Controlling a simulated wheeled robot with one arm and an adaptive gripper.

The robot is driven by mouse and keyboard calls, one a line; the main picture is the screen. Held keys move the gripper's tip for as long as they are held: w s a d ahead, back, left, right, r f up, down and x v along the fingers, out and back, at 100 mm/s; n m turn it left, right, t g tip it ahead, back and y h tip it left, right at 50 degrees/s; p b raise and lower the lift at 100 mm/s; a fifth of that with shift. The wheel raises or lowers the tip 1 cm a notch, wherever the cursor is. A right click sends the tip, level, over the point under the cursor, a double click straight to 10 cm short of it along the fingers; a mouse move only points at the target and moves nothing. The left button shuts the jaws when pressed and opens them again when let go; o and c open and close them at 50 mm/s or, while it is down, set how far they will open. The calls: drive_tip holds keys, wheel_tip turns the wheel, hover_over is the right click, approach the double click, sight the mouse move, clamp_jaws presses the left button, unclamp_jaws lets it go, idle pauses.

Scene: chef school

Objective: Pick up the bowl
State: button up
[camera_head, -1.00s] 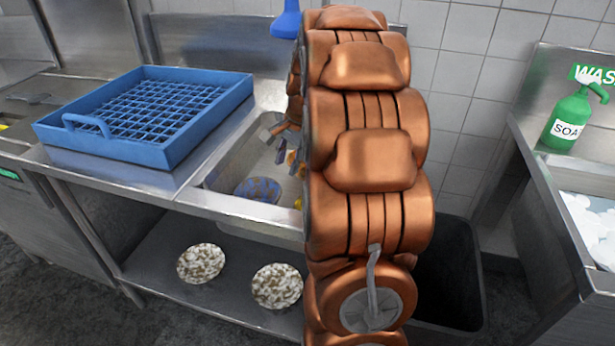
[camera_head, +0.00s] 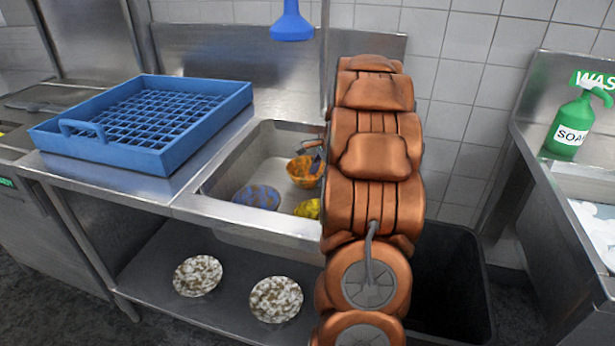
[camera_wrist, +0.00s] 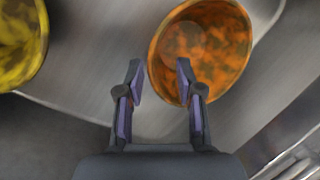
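An orange mottled bowl (camera_head: 303,172) sits in the steel sink (camera_head: 228,170), partly hidden behind my arm in the head view. In the wrist view the bowl (camera_wrist: 203,48) is at the upper middle right, seen into its hollow. My gripper (camera_wrist: 159,80) is open, its two fingers apart. The right fingertip overlaps the bowl's lower left part in the picture, and the left fingertip is just outside its left rim. I cannot tell whether they touch it. In the head view only a bit of the gripper shows by the bowl.
A blue-purple plate (camera_head: 256,197) and a yellow piece (camera_head: 308,208) also lie in the sink. A blue rack (camera_head: 150,115) stands on the left counter. Two speckled plates (camera_head: 198,275) (camera_head: 275,299) lie on the lower shelf. A dark bin (camera_head: 450,285) is at right.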

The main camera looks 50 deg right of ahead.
sight(315, 180)
drive_tip(key=x, duration=0.3)
drive_tip(key=shift+s+a+f, duration=0.1)
drive_tip(key=shift+f, duration=0.35)
clamp_jaws()
